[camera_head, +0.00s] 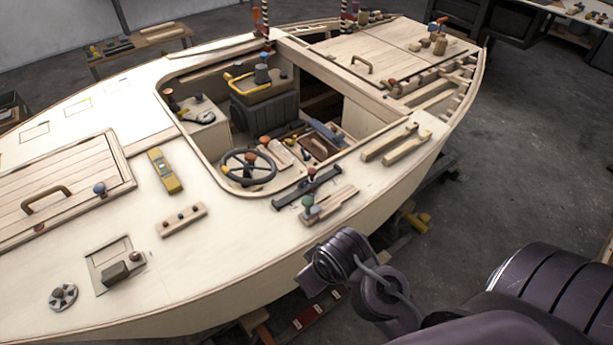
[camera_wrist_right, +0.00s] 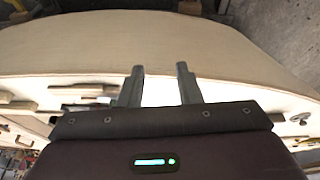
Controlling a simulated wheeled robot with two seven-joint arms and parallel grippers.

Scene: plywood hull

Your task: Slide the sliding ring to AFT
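No part that I can surely name as the sliding ring, and no AFT lettering, can be read in these views. A dark slotted rail (camera_head: 307,187) with a red-topped knob lies on the near side deck. Beside it a wooden block (camera_head: 329,204) carries a green-topped knob (camera_head: 307,202). My right gripper shows in the right wrist view (camera_wrist_right: 160,84), its two fingers apart with nothing between them, against the pale plywood hull (camera_wrist_right: 160,38). In the head view my right arm comes in from the lower right; its fingers cannot be made out. My left gripper is not in view.
A steering wheel (camera_head: 248,167) stands in the cockpit opening. Two wooden cleats (camera_head: 398,145), a yellow-green fitting (camera_head: 165,171) and a round dial (camera_head: 63,297) sit on the deck. A handled hatch (camera_head: 60,189) is at left. The floor at right is mostly free.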

